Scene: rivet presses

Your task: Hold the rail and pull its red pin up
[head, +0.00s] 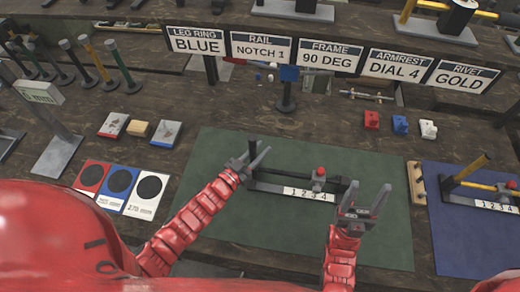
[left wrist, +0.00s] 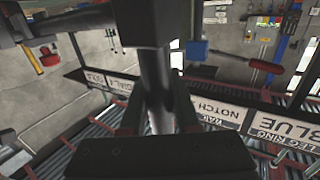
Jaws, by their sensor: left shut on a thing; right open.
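The dark rail (head: 290,175) lies on the green mat, with a white strip (head: 308,195) numbered 1 2 3 4 along its front. Its red pin (head: 320,171) sits on a grey block on the bar, near the right part of the strip. My left gripper (head: 257,158) is shut around the dark upright post at the rail's left end. That dark post (left wrist: 155,75) fills the middle of the left wrist view; the pin cannot be made out there. My right gripper (head: 366,195) is open and empty, to the right of the pin and nearer to me, apart from the rail.
The green mat (head: 225,215) is mostly bare around the rail. A second rail assembly (head: 480,190) stands on a blue mat (head: 450,245) at the right. Signs (head: 262,46) stand behind, one reading RAIL NOTCH 1. Colour cards (head: 120,181) lie at the left.

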